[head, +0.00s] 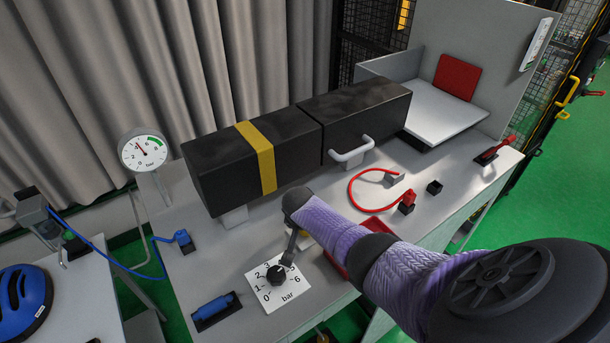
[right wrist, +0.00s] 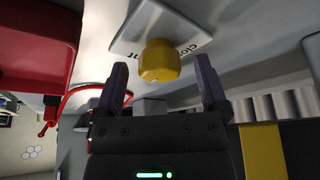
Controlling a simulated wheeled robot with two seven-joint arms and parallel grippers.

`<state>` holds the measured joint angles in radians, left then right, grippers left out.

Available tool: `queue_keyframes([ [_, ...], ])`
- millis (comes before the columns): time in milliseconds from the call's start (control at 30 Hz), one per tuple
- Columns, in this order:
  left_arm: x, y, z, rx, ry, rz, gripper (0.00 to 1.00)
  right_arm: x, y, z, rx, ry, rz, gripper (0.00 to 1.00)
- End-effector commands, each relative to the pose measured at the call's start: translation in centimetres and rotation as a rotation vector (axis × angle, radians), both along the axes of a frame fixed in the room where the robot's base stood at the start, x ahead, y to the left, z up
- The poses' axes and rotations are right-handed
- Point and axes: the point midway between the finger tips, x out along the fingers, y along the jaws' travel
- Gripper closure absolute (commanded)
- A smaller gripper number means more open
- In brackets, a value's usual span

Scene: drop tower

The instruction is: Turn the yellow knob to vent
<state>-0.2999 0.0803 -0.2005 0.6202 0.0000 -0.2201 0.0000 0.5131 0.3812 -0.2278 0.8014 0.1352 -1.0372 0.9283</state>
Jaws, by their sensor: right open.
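The yellow knob (right wrist: 160,62) shows in the right wrist view, on a white plate (right wrist: 125,42) with upside-down black lettering, partly covered by the knob. My right gripper (right wrist: 162,80) is open, with one finger on each side of the knob in that view. Gaps show on both sides, and I see no contact. How far the fingertips are from the knob in depth is hard to tell. My left gripper is not in view.
A black knob (head: 277,273) on a white bar scale (head: 291,296) stands close to my right arm. A red tray (head: 334,266) lies partly under the arm. A long black box (head: 215,165) with a yellow band, a gauge (head: 143,150) and a red cable (head: 352,190) are nearby.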

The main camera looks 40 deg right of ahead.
Motion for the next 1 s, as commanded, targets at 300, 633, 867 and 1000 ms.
queue_keyframes([
  [300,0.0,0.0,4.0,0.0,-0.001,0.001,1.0,-1.3,1.8,6.0,0.0,-0.004,0.002,0.07],
  [633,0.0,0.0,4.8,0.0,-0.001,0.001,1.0,-2.3,3.0,9.2,-0.001,-0.001,0.0,0.07],
  [867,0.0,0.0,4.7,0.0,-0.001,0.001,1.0,-2.3,3.0,9.1,-0.001,-0.001,-0.001,0.07],
  [1000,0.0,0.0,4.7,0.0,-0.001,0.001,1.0,-2.3,3.0,9.1,0.0,0.0,0.001,0.07],
])
